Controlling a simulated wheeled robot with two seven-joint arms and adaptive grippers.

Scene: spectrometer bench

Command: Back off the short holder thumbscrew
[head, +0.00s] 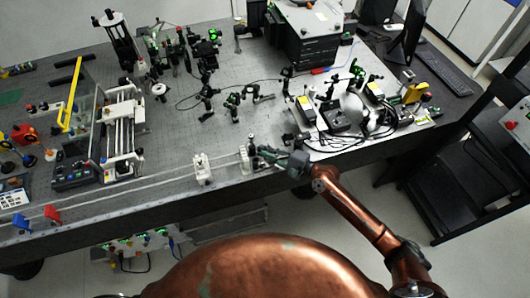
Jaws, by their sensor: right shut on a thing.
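My right gripper (268,153) reaches in from the right at the front edge of the bench. It is shut at a small holder (245,159) at the right end of the long rail (130,187). The thumbscrew is too small, and too covered by the fingers, to make out clearly. Another white holder (202,169) stands on the rail to the left, apart from the gripper. My left gripper is not in view.
A board with lasers and optics (340,115) lies just right of the gripper. Small posts with cables (232,103) stand behind it. A white framed instrument (122,120) is at left. Blue (21,222) and red (53,214) pieces sit at the rail's left end.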

